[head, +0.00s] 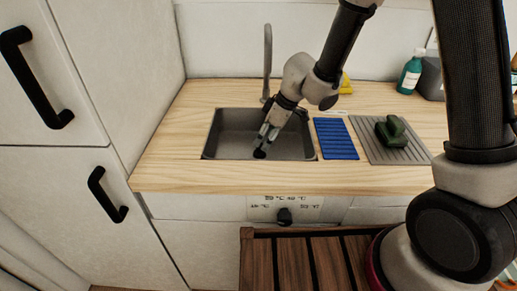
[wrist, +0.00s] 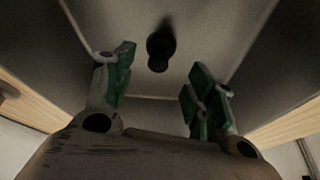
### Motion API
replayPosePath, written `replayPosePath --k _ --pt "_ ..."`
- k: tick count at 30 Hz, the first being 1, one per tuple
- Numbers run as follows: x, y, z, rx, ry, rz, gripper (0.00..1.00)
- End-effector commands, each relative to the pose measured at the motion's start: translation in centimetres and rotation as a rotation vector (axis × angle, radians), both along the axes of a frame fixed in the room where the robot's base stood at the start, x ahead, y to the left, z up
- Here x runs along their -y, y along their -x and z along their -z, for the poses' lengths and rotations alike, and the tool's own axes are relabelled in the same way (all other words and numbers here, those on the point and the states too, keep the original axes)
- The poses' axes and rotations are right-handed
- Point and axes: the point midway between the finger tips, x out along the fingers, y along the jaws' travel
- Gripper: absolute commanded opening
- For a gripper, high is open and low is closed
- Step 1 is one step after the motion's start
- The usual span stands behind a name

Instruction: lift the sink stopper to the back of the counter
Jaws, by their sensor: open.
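The sink stopper (wrist: 160,52) is a small dark round piece with a knob, sitting on the floor of the grey sink (head: 222,135). In the head view the stopper (head: 259,154) shows just below my fingertips. My gripper (head: 264,140) reaches down into the sink, pointing at the stopper. In the wrist view my gripper (wrist: 160,80) is open, with one green-padded finger on each side. The stopper lies ahead of the gap between the fingers, apart from both. The wooden counter (head: 180,165) surrounds the sink, and its back strip (head: 215,93) runs along the wall.
A faucet (head: 267,60) rises behind the sink. To the right are a blue ribbed mat (head: 335,140), a grey drying mat (head: 372,148) with a dark green item (head: 390,130), a yellow item (head: 346,84) and a teal bottle (head: 410,72). The back left counter is clear.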

Motion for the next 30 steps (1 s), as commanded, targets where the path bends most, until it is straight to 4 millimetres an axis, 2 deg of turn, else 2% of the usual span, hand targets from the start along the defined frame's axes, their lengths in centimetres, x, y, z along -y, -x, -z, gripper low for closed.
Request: replayPosePath --k 5,15,23,24,26,30 --pt "-0.4 -0.1 1.0 -0.001 0.003 0.000 0.56" --pt "-2.0 -0.9 4.9 0.001 0.002 0.002 0.56" --pt "-2.1 -1.0 5.2 0.002 0.003 0.002 0.56" --pt "-2.1 -1.0 5.2 0.002 0.003 0.002 0.54" --pt "-2.1 -1.0 5.1 0.002 0.003 0.002 0.43" --pt "-2.1 -1.0 5.1 0.002 0.003 0.002 0.18"
